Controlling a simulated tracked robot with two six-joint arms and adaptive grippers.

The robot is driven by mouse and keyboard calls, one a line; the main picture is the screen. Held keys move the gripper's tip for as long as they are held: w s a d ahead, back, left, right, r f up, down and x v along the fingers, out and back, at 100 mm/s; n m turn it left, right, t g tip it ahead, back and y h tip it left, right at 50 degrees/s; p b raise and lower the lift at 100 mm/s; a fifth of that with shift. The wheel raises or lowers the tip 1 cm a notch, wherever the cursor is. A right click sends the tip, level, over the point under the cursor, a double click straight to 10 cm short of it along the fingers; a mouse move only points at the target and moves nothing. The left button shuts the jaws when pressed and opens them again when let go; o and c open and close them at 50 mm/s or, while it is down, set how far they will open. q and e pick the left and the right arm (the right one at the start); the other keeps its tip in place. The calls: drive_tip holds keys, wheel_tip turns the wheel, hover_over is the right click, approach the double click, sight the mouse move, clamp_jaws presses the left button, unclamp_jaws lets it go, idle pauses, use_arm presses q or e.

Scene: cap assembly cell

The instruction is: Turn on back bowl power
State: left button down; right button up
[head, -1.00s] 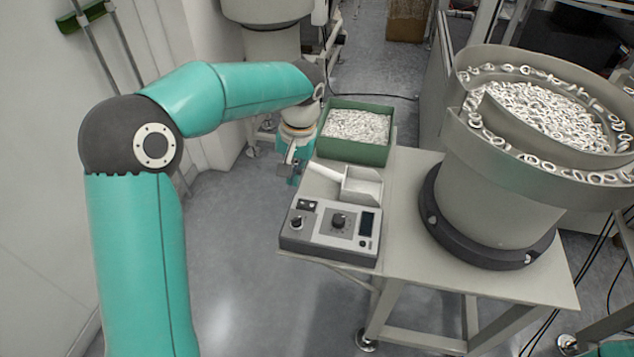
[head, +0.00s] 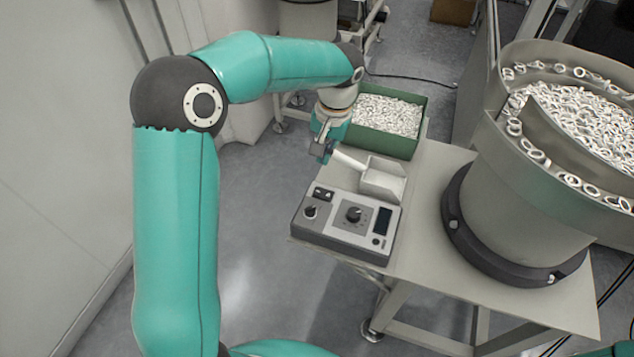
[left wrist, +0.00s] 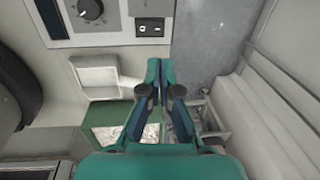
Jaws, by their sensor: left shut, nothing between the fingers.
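A grey control box (head: 347,226) stands at the near left corner of the table, with knobs, a dark display and a small black rocker switch (head: 323,194) at its upper left. In the left wrist view the switch (left wrist: 150,27) shows on the box panel (left wrist: 110,22). My left gripper (head: 320,154) is shut and empty, beyond the switch and apart from it. In the left wrist view its fingertips (left wrist: 160,66) are together, pointing toward the box. The big feeder bowl (head: 512,205) with white rings stands at right. My right gripper is not in view.
A white scoop (head: 383,180) lies between the box and a green bin (head: 390,118) of white parts, close to my left gripper. Bare table (head: 425,230) lies between box and bowl. Open floor (head: 255,200) is left of the table.

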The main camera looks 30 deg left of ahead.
sight(316, 190)
use_arm(q)
drive_tip(key=f, duration=0.4)
drive_tip(key=a+f, duration=0.1)
drive_tip(key=f, duration=0.3)
drive_tip(key=f+p, duration=0.1)
drive_tip(key=f, duration=0.3)
drive_tip(key=shift+s+a, duration=0.15)
drive_tip(key=shift+a, duration=0.05)
drive_tip(key=shift+a, duration=0.1)
